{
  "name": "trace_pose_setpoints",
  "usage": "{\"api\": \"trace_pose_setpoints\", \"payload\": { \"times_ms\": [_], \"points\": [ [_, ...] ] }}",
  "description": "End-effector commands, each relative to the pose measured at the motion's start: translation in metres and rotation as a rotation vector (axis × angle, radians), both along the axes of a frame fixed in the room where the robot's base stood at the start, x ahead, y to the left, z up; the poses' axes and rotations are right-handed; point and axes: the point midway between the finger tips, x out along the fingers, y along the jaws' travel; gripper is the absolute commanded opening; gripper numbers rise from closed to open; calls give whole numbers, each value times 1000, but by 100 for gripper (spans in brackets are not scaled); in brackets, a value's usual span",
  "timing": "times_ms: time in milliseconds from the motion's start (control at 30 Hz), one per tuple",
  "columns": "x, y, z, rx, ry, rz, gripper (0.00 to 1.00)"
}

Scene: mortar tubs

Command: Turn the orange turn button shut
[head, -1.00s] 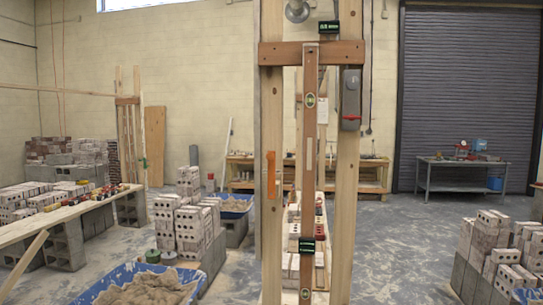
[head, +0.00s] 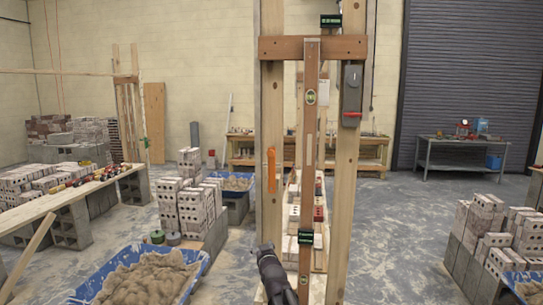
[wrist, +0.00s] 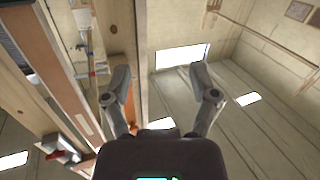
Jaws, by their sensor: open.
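The orange turn button (head: 271,170) is a narrow upright bar on the left wooden post (head: 272,110) in the head view. It stands vertical. My gripper (head: 266,247) shows at the bottom of the head view, dark, below the button and apart from it. In the wrist view my gripper (wrist: 157,82) has its two fingers spread wide with nothing between them.
A wooden level (head: 310,150) hangs between the posts from a brown crosspiece (head: 330,48). A grey box with a red lever (head: 351,90) is on the right post. A blue mortar tub (head: 190,285) and stacked bricks (head: 190,210) stand at left.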

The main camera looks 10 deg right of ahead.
Motion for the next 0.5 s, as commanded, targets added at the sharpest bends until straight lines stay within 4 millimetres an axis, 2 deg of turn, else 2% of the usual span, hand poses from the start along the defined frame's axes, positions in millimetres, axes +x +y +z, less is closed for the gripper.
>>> {"api": "trace_pose_setpoints", "payload": {
  "times_ms": [33,200,400,500],
  "points": [
    [11,1,23,0,-66,-9,76],
    [29,-3,82,-1,-291,-75,76],
    [37,-11,145,-1,-543,-171,76],
    [37,-15,170,0,-651,-220,76]
  ]
}}
